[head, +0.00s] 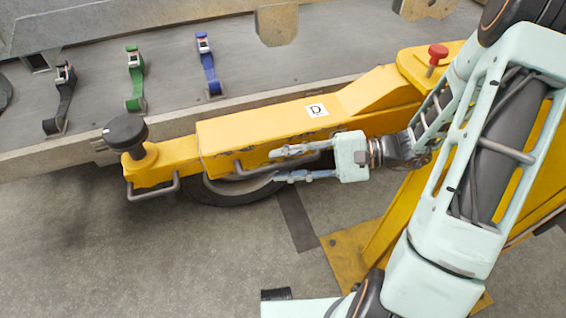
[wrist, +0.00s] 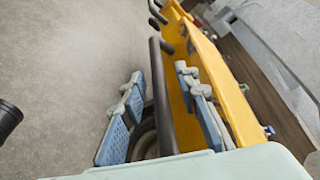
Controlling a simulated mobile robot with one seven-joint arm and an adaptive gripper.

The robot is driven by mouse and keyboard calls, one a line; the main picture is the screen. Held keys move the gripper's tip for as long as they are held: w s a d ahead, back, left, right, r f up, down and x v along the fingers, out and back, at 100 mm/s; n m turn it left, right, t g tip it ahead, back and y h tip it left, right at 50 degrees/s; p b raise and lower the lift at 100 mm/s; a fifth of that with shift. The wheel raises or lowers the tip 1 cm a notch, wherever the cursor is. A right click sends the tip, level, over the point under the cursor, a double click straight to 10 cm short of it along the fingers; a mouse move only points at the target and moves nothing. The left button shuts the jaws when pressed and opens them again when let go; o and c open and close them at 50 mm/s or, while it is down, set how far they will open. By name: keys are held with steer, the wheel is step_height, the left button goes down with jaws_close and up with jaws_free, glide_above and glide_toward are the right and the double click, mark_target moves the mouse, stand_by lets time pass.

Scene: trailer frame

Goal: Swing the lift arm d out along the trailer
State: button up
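The yellow lift arm d (head: 250,125), marked with a "D" label, extends leftward from a yellow mount with a red knob (head: 437,53). It lies close along the trailer's near edge and ends in a round black pad (head: 125,131). A dark handle bar (head: 240,169) runs along its near side; it also shows in the wrist view (wrist: 161,100). My gripper (head: 275,165) is open, its fingers pointing left at this bar. In the wrist view the bar lies between the two spread fingers (wrist: 160,73). I cannot tell whether either finger touches it.
A tyre (head: 232,193) sits below the arm. A yellow plate (head: 345,255) is on the floor. The floor at front left is clear.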

steer(key=v, duration=0.7)
steer(key=shift+d+r, duration=0.1)
